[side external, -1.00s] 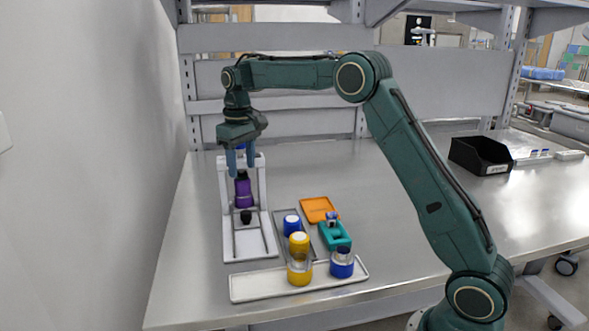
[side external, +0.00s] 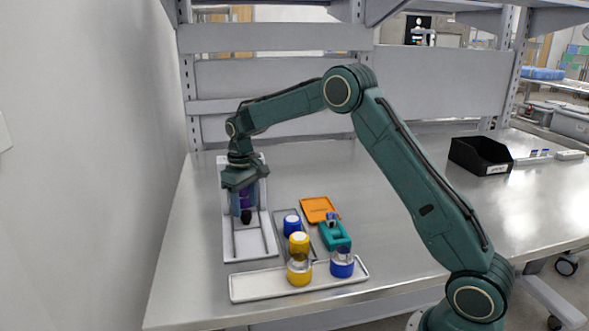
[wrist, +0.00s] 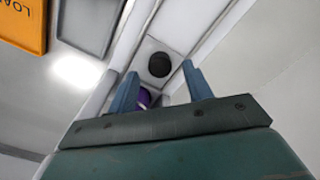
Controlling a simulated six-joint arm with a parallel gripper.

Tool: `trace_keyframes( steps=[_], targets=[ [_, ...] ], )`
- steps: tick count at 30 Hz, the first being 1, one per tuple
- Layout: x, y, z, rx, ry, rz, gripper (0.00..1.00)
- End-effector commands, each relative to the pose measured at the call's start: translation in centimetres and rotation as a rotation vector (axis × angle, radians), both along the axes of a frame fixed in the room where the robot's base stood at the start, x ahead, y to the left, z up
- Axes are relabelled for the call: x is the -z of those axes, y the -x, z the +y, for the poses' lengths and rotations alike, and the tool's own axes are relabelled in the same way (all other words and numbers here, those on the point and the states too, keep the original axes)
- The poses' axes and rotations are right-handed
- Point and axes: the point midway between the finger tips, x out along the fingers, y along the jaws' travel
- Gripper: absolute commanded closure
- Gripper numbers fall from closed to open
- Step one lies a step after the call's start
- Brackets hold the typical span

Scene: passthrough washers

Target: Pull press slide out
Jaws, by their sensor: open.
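The press (side external: 230,240) is a white frame with a long flat base and rails, standing at the left of the table. A purple part (side external: 246,196) sits in it, partly hidden by my gripper, with a black round knob (side external: 246,217) in front of it. My gripper (side external: 244,208) points down, low over the press, with its blue fingers around the purple part's position. In the wrist view my gripper (wrist: 160,80) is open. The black knob (wrist: 160,65) shows beyond and between the fingertips, and a bit of purple (wrist: 144,97) shows by the left finger. Contact cannot be told.
Right of the press are a grey tray (side external: 284,214), an orange plate (side external: 318,208), a teal holder (side external: 335,237), and blue and yellow capped containers. A white tray (side external: 262,287) lies in front. A black bin (side external: 480,155) stands far right. The table's middle right is clear.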

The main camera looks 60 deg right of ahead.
Motion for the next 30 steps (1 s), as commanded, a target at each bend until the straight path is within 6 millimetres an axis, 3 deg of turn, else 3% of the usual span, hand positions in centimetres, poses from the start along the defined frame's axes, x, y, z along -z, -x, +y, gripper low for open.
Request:
trace_keyframes(
  steps=[6, 18, 26, 30],
  targets=[
    [2.0, 0.0, 0.0, 0.0, 0.0, 0.001, 0.5],
    [2.4, 0.0, 0.0, 0.0, 0.0, 0.0, 0.5],
    [2.4, 0.0, 0.0, 0.0, 0.0, 0.0, 1.0],
    [2.4, 0.0, 0.0, 0.0, 0.0, 0.0, 1.0]
  ],
)
